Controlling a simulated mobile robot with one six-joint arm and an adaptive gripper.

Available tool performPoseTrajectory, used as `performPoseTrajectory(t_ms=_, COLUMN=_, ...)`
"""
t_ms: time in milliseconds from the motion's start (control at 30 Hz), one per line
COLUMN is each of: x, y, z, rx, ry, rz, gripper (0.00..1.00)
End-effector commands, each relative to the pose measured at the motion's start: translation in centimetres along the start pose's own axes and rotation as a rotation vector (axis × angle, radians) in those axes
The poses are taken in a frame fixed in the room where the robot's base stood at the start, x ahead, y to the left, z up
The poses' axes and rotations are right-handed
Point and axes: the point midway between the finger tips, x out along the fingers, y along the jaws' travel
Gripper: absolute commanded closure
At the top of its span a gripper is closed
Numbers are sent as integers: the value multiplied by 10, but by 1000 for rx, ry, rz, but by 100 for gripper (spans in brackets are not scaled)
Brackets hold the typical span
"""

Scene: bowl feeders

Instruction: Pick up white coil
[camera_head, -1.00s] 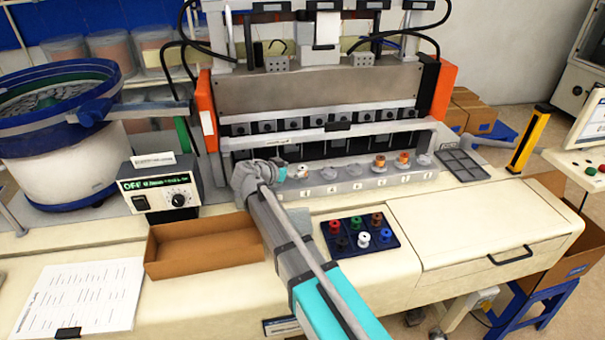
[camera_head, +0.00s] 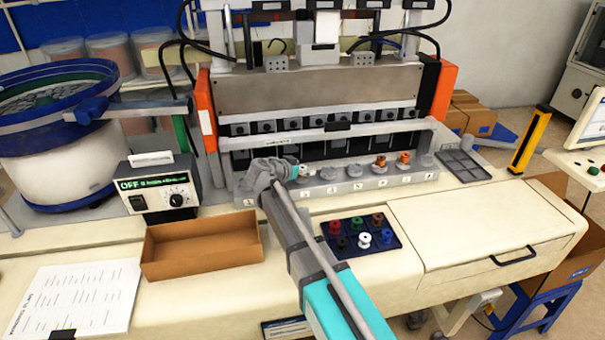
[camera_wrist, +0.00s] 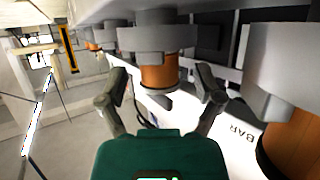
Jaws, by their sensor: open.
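The white coil (camera_head: 364,238) sits upright in the dark blue tray (camera_head: 400,248), front row, between a black coil (camera_head: 342,243) and a blue coil (camera_head: 386,235). My gripper (camera_head: 290,170) is at the fixture row behind the tray, apart from the white coil. In the wrist view my gripper (camera_wrist: 162,82) is open, its fingers spread either side of a copper-coloured coil (camera_wrist: 158,72) under a grey holder. Whether they touch it I cannot tell. The white coil cannot be made out in the wrist view.
Red (camera_head: 335,227), green (camera_head: 356,222) and brown (camera_head: 377,219) coils fill the tray's back row. An open cardboard box (camera_head: 200,262) stands left of my arm. The machine (camera_head: 320,88) rises behind the fixture row. The bench lid (camera_head: 470,225) at right is clear.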

Motion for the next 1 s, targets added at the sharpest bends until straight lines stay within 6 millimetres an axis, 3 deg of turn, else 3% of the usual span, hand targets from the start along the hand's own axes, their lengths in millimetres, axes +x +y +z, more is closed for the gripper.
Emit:
performPoseTrajectory(t_ms=400, x=-1, y=0, z=0, rx=0, ry=0, rz=0, gripper=18)
performPoseTrajectory(t_ms=800, x=-1, y=0, z=0, rx=0, ry=0, rz=-1, gripper=91)
performPoseTrajectory(t_ms=1000, x=-1, y=0, z=0, rx=0, ry=0, rz=-1, gripper=91)
